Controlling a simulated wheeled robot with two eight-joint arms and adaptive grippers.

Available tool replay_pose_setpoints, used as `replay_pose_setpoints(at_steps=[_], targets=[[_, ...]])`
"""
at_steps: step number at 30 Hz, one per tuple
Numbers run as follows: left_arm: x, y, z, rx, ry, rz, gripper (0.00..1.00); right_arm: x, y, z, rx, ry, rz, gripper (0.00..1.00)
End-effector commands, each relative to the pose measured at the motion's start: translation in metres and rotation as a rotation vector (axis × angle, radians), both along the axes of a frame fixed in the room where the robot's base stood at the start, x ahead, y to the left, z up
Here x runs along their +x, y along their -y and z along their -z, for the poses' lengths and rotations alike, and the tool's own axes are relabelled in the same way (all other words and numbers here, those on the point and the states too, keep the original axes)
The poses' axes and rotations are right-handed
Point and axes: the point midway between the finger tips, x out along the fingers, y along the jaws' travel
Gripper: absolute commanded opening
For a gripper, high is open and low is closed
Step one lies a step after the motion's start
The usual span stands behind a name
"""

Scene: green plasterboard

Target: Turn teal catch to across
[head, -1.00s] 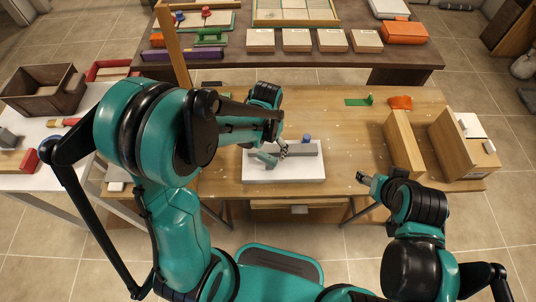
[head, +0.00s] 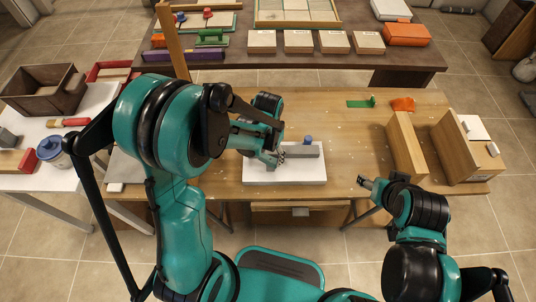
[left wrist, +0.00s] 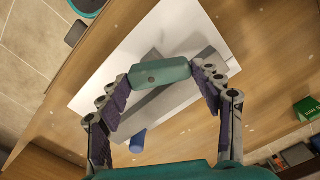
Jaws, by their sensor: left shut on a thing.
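The teal catch (left wrist: 160,73) lies between the two fingertips of my left gripper (left wrist: 163,75) in the left wrist view; the fingers touch its two ends. It sits over a white board with a grey bar (left wrist: 180,92), at a slant to that bar. In the head view the white board (head: 290,175) lies on the wooden table, with the grey bar (head: 305,152) and a blue knob (head: 308,139) behind it. My left gripper (head: 277,157) covers most of the catch there. My right gripper (head: 365,182) is at the table's front right, away from the board; its finger gap is unclear.
A green piece (head: 361,103) and an orange piece (head: 402,104) lie at the back right. A blue-lidded jar (head: 52,151) stands on the left side table. The table between board and uprights is clear.

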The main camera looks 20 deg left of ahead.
Motion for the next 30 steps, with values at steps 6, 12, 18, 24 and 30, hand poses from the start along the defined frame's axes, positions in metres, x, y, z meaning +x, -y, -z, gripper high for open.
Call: replay_pose_setpoints(at_steps=[6,12,18,24,30], targets=[[0.000,0.000,0.001,0.000,0.000,0.054,0.36,0.000,0.000,0.002,0.000,0.000,0.000,0.58],[0.002,0.001,0.001,0.000,0.000,0.179,0.36,0.000,0.000,0.005,0.000,0.000,0.000,0.58],[0.003,0.002,0.001,0.000,0.000,0.360,0.36,0.000,0.000,0.009,0.000,0.000,0.000,0.58],[0.004,0.003,0.001,0.000,0.000,0.551,0.36,0.000,0.000,0.013,0.000,0.000,0.000,0.58],[0.006,0.004,0.001,0.000,0.000,0.731,0.36,0.000,0.000,0.016,0.000,0.000,0.000,0.58]])
